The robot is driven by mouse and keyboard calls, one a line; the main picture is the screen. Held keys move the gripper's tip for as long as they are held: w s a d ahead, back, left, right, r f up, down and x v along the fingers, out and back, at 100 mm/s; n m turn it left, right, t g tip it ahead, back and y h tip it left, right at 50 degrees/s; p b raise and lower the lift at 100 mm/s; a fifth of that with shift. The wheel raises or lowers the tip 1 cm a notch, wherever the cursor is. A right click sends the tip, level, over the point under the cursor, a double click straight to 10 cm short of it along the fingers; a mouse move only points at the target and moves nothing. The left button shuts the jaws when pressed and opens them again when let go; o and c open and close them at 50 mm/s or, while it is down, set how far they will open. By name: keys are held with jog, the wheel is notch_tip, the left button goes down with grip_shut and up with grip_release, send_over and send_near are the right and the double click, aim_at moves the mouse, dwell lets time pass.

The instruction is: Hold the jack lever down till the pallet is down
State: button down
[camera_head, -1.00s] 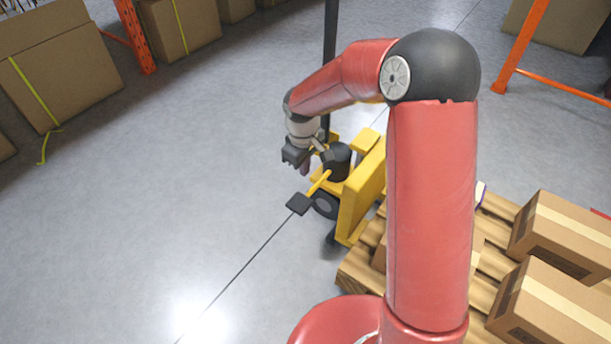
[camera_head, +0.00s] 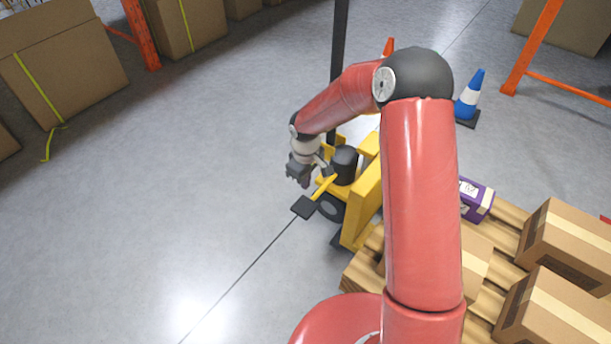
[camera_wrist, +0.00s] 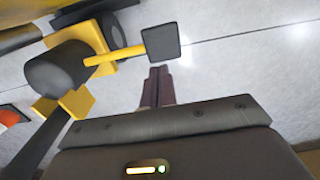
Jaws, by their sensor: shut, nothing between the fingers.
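The yellow pallet jack (camera_head: 361,208) stands beyond my arm, at the end of the wooden pallet (camera_head: 361,272). Its jack lever is a yellow bar with a flat black pad (camera_head: 303,207) at its end, sticking out to the left. The lever pad also shows in the wrist view (camera_wrist: 162,41). My gripper (camera_head: 303,183) is shut and empty, just above the lever in the head view. In the wrist view my gripper's fingertips (camera_wrist: 159,70) lie just short of the pad; I cannot tell whether they touch it. My arm hides part of the jack and pallet.
Cardboard boxes (camera_head: 562,248) and a purple package (camera_head: 477,200) sit on the pallet. A blue and white cone (camera_head: 469,97) and an orange cone (camera_head: 388,47) stand behind. The jack's dark upright handle (camera_head: 339,60) rises behind my gripper.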

aim_at(304, 206)
notch_tip(304, 206, down, 9)
jog(key=shift+f, duration=0.1)
dwell(0.4)
jog(key=f+b, duration=0.1)
jog(key=b, duration=0.1)
jog(key=f+t+b, duration=0.1)
jog(key=b, duration=0.1)
jog(key=shift+s+a+f+h+b, duration=0.15)
jog(key=shift+a+f+h+b, duration=0.1)
jog(key=shift+h+b, duration=0.15)
jog(key=f+b, duration=0.1)
jog(key=b, duration=0.3)
jog(key=shift+s+f+t+h, duration=0.1)
jog(key=shift+f+t+h, duration=0.1)
jog(key=shift+t+h, duration=0.15)
jog(key=shift+f+b, duration=0.4)
jog(key=shift+b, duration=0.35)
jog(key=shift+s+f, duration=0.15)
jog(key=shift+f, duration=0.05)
notch_tip(304, 206, up, 14)
jog(key=s+a+p, duration=0.2)
jog(key=p, duration=0.2)
jog(key=shift+s+a+r, duration=0.15)
jog(key=shift+s, duration=0.2)
